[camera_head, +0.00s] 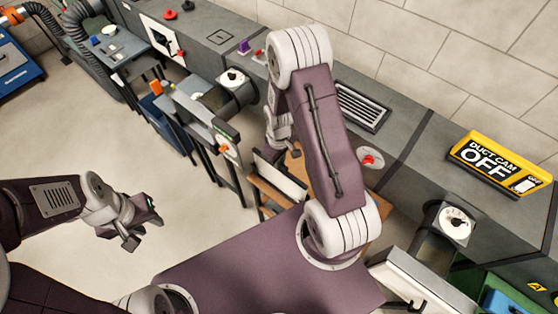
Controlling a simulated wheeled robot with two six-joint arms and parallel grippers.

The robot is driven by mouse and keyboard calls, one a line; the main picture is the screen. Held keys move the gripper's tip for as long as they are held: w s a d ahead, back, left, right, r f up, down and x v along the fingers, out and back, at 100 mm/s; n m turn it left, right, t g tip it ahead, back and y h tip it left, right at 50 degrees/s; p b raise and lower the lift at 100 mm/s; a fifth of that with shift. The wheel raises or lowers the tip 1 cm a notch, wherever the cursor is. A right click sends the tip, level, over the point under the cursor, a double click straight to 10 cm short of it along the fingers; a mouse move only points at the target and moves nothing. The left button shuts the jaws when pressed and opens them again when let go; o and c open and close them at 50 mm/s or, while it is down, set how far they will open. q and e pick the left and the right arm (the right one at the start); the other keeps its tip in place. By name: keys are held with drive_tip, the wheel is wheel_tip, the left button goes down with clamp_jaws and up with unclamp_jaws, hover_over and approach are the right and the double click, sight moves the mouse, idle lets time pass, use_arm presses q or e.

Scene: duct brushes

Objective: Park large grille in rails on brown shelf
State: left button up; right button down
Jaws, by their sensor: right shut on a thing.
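My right gripper (279,147) hangs below its raised forearm, mostly hidden by my own arm. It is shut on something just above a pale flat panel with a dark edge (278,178). This panel may be the large grille, but its face is not clear. The brown shelf (297,163) shows behind and beside the panel, partly covered by my arm and base. I cannot tell whether the panel touches the shelf, and its rails cannot be made out. My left gripper (143,228) is open and empty over the bare floor at the left.
A grey duct runs along the wall, with a slatted grille (361,106) set in its top and a red knob (369,159) nearby. A yellow "DUCT CAM OFF" sign (500,163) stands at the right. A dark-legged stand (203,118) is left of the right arm.

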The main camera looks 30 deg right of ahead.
idle(0.4)
drive_tip(key=c, duration=1.4)
unclamp_jaws()
wheel_tip(320, 180, up, 9)
drive_tip(key=shift+b, duration=0.5)
